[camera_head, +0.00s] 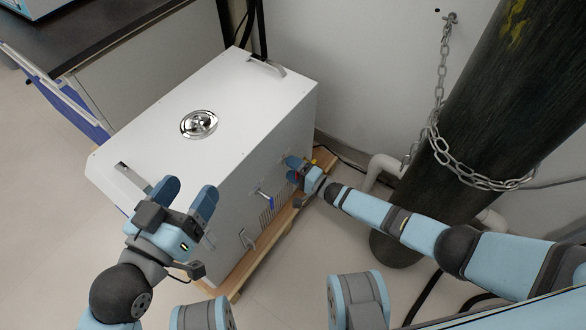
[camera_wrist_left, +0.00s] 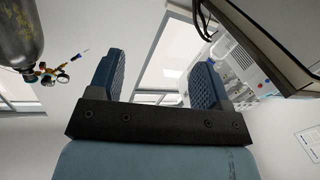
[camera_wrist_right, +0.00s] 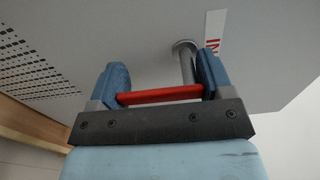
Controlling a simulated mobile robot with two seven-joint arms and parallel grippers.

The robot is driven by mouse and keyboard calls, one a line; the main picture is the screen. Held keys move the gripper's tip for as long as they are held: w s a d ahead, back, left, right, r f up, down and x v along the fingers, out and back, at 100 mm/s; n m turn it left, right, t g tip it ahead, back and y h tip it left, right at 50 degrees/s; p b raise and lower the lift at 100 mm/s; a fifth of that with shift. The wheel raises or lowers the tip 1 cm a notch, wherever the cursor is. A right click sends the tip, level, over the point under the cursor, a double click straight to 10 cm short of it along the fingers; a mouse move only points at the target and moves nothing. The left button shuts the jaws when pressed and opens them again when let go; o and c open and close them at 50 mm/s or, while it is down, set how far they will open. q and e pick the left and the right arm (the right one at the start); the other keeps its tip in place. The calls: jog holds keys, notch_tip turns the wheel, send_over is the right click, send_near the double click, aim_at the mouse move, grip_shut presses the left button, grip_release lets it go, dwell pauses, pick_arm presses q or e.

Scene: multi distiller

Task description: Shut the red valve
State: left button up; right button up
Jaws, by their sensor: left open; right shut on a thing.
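The red valve (camera_wrist_right: 160,95) has a flat red handle, seen close up in the right wrist view below a grey pipe stub on the white box. My right gripper (camera_wrist_right: 160,82) is shut on this handle, which spans crosswise between its two fingers. In the head view, my right gripper (camera_head: 303,168) is at the right end of the white box's front side and hides most of the valve; only a bit of red shows. My left gripper (camera_head: 186,194) is open and empty, above the near left part of the box.
The white box (camera_head: 240,105) stands on a wooden pallet (camera_head: 278,238). A blue-handled valve (camera_head: 265,198) sticks out of its front, left of my right gripper. A dark chained cylinder (camera_head: 480,100) stands behind my right arm. Floor in front is clear.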

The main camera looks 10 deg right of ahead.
pick_arm(q)
jog(key=shift+f, duration=0.1)
pick_arm(e)
jog(key=o, duration=0.9)
pick_arm(q)
notch_tip(320, 180, up, 6)
jog(key=t+p, duration=0.2)
jog(key=p, duration=0.2)
jog(key=shift+s+a+r+n, duration=0.15)
jog(key=shift+a+r+n, duration=0.05)
jog(key=shift+a+n, duration=0.1)
pick_arm(e)
jog(key=v, duration=1.3)
jog(key=shift+s+d, duration=0.25)
jog(key=shift+s, duration=0.05)
jog(key=shift+r, duration=0.15)
